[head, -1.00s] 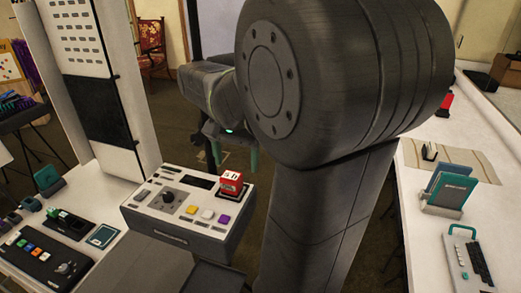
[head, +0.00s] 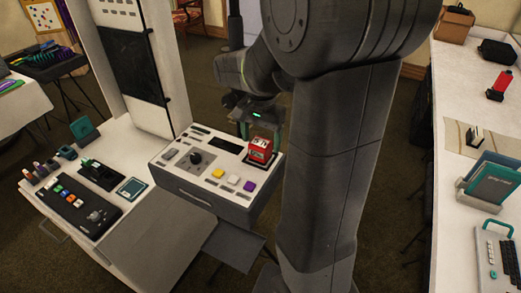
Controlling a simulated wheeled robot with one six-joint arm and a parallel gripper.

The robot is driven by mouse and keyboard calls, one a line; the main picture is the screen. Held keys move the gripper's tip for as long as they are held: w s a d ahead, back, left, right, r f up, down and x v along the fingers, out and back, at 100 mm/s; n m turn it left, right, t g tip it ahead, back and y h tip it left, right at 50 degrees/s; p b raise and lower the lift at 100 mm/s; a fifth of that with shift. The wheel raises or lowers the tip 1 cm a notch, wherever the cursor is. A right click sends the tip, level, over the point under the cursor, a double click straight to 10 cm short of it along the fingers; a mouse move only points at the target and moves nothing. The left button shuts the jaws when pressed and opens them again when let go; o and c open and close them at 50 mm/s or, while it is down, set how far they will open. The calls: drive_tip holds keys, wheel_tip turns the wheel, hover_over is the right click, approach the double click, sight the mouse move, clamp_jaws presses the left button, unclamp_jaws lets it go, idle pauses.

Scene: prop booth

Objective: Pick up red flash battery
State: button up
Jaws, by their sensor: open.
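The red flash battery (head: 260,150) stands upright on the right part of a grey console (head: 204,168) with a knob and coloured buttons. My gripper (head: 252,133) is just above and behind the battery, with teal-green fingers pointing down. The fingers are open, one to the left of the battery and one to its right in the picture. I cannot tell whether they touch it. The arm hides part of the area behind the gripper.
A white panel (head: 104,58) rises behind the console. A black button box (head: 78,207) and small devices lie on the white table at left. At right, a white counter (head: 455,85) holds teal folders (head: 490,183) and a red bottle (head: 503,82).

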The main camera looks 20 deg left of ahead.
sight(260, 142)
drive_tip(key=f, duration=0.4)
drive_tip(key=shift+w+a+f, duration=0.1)
drive_tip(key=shift+a+f, duration=0.05)
drive_tip(key=shift+a, duration=0.05)
drive_tip(key=c, duration=1.3)
